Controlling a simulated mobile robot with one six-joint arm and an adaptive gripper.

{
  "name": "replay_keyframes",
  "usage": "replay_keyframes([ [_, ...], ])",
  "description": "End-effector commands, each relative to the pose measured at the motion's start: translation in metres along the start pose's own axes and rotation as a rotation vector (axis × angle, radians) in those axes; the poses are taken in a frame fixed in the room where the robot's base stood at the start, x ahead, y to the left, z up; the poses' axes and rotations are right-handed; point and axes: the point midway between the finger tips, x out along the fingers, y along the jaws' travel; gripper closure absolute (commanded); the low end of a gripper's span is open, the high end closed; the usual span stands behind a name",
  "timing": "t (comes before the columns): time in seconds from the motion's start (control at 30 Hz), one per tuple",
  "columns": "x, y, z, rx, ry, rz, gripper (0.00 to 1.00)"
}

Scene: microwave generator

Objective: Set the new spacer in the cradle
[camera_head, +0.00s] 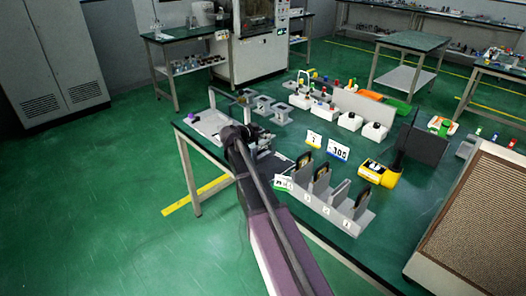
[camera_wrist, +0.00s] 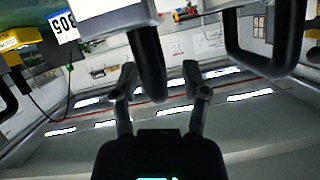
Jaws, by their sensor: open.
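My gripper (camera_wrist: 160,78) is open in the wrist view, with its two fingers apart and nothing seen held. A dark curved piece (camera_wrist: 148,58) hangs in the picture just above and between the fingertips; I cannot tell whether it touches them. A second dark loop (camera_wrist: 265,45) is at the upper right. In the head view my gripper (camera_head: 262,143) is near the table's left edge, partly hidden by my arm. A grey numbered rack (camera_head: 325,205) with dark upright pieces (camera_head: 321,177) stands to its right. I cannot tell which thing is the new spacer or the cradle.
A white tray (camera_head: 207,124) with a purple item lies at the table's left corner. Grey brackets (camera_head: 270,108) and white boxes (camera_head: 350,121) stand farther back. A yellow device (camera_head: 379,174) and a dark panel (camera_head: 422,145) are to the right. Number cards (camera_head: 338,150) stand mid-table.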

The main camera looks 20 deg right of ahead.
Motion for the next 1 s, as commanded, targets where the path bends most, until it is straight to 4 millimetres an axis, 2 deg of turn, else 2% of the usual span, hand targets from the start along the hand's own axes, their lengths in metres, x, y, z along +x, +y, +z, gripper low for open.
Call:
replay_keyframes([
  [0.33,-0.0003,0.0001,0.0000,0.000,0.000,0.000,0.42],
  [0.37,-0.0004,0.0001,0.0001,0.000,0.000,0.000,0.48],
  [0.53,-0.0003,0.0000,0.0001,0.000,0.000,0.000,0.98],
  [1.0,-0.0005,-0.0002,-0.0012,0.000,0.001,0.000,1.00],
])
